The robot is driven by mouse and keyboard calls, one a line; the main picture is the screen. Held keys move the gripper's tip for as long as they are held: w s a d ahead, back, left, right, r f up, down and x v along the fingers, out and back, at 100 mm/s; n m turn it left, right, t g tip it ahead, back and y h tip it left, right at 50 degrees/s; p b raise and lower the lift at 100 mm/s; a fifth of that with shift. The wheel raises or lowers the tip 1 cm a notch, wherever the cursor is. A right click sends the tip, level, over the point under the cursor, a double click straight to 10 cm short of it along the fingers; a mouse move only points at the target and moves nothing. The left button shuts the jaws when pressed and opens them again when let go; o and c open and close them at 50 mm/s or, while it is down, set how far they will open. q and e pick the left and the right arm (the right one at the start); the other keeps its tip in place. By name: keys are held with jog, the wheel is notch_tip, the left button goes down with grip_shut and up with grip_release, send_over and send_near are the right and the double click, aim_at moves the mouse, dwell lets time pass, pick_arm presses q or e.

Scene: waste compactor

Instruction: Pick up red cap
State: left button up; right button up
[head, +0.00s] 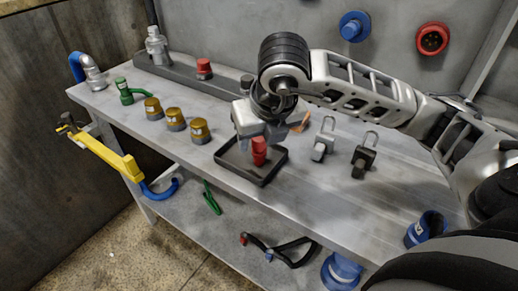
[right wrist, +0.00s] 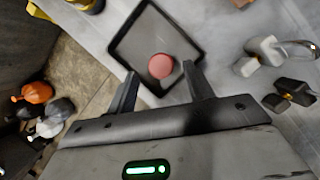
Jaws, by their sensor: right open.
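A red cap (head: 259,151) stands upright in a shallow black tray (head: 262,181) on the grey workbench. In the right wrist view the red cap (right wrist: 161,66) shows from above as a round top, inside the black tray (right wrist: 126,57). My right gripper (right wrist: 160,82) is open and empty. Its two fingers point toward the tray, and the cap appears between and just beyond the fingertips. In the head view the right gripper (head: 256,138) is above the tray, close over the cap; its fingers are partly hidden. My left gripper is not in view.
Several brass-topped caps (head: 175,120) stand left of the tray. A grey padlock (head: 323,139) and a black padlock (head: 363,160) are to its right. Another red-topped piece (head: 204,68) stands at the back. The bench is clear in front of the padlocks.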

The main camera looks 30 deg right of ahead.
aim_at(258, 149)
jog(key=shift+x, duration=2.75)
jog(key=shift+d+r, duration=0.1)
jog(key=c, duration=1)
